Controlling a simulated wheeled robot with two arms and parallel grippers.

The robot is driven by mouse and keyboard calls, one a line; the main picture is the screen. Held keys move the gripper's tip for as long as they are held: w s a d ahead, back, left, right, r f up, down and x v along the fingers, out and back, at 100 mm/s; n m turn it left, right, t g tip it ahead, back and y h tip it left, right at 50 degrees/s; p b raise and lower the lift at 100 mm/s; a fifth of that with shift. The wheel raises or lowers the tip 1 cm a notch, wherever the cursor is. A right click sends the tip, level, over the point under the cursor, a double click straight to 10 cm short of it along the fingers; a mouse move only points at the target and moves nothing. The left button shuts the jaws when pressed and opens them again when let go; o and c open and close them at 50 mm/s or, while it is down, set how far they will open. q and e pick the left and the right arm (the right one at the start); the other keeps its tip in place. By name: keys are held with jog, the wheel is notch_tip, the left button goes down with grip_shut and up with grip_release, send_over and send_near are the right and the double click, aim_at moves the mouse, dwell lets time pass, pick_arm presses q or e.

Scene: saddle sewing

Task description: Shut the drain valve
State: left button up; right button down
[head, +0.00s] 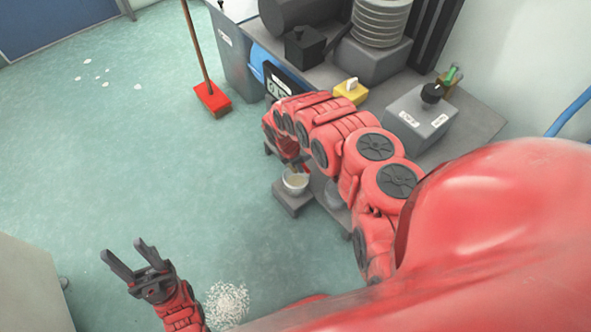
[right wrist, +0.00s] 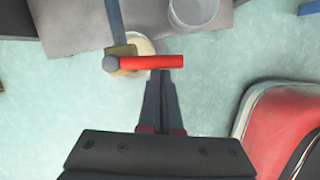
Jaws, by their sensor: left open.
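The drain valve shows in the right wrist view as a brass body (right wrist: 121,58) on a grey pipe, with a red lever (right wrist: 150,62) lying crosswise. My right gripper (right wrist: 161,76) has its two fingers close together, tips at the lower edge of the lever. I cannot tell whether they touch it. A pale round vessel shows partly behind the valve. In the head view my right arm hides the valve and most of the right gripper. My left gripper (head: 134,262) is open and empty above the floor at lower left, far from the valve.
A cup (head: 295,183) stands on a low grey stand beside the bench (head: 480,122). The bench holds a grey box (head: 420,118), a yellow block (head: 350,93) and machinery. A red broom (head: 212,99) and a grey bin stand behind. White spill lies on the floor; the left floor is mostly clear.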

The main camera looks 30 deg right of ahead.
jog(key=shift+d, duration=0.15)
jog(key=shift+s, duration=0.1)
dwell(0.5)
jog(key=a+r+p, duration=0.3)
jog(key=a+r, duration=0.3)
jog(key=r, duration=0.2)
jog(key=shift+s+a+r, duration=0.2)
jog(key=shift+s+r, duration=0.2)
